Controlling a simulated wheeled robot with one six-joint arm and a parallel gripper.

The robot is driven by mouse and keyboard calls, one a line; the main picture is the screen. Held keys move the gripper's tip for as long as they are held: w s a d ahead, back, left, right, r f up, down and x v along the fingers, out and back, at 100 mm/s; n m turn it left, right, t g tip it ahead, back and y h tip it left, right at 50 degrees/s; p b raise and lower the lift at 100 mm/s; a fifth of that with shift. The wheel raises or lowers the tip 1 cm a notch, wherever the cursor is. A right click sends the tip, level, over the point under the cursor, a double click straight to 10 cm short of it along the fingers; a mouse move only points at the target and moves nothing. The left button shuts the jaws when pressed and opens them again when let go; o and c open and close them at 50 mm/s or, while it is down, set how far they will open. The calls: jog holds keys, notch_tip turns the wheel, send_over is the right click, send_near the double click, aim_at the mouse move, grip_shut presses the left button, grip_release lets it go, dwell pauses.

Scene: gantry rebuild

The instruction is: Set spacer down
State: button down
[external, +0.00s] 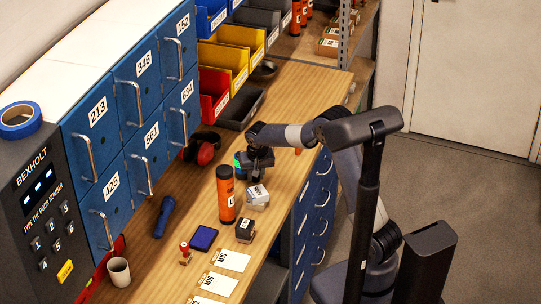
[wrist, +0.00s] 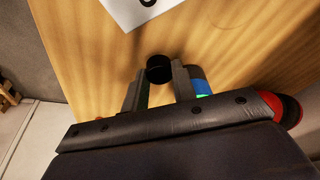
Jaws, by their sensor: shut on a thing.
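My gripper (external: 257,176) is low over the wooden workbench (external: 292,92), to the right of the orange cylinder (external: 226,196). In the wrist view, my gripper (wrist: 160,78) is shut on a short black round piece (wrist: 159,66), which I take to be the spacer. It sits between the two fingertips over bare wood. In the external view the gripper hides the spacer. I cannot tell whether the spacer touches the bench.
A small white-topped box (external: 257,194) stands just in front of my gripper. A blue and green object (wrist: 200,82) is close beside the right finger. Red earmuffs (external: 206,151) and blue lockers (external: 133,125) are to the left. White cards (external: 232,260) lie near the front.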

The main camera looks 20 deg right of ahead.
notch_tip(320, 180, up, 7)
jog(key=shift+a+f, duration=0.1)
jog(key=shift+f, duration=0.05)
jog(key=a+r+n+y+p, duration=0.1)
jog(key=a+n+p, duration=0.25)
jog(key=a, duration=0.45)
jog(key=shift+n, duration=0.45)
notch_tip(320, 180, down, 5)
jog(key=shift+s+a+f, duration=0.15)
jog(key=shift+f, duration=0.05)
jog(key=shift+f+p, duration=0.45)
jog(key=shift+f, duration=1.65)
jog(key=shift+f, duration=0.1)
jog(key=shift+f, duration=0.15)
jog(key=c, duration=1.1)
grip_release()
jog(key=shift+c, duration=0.2)
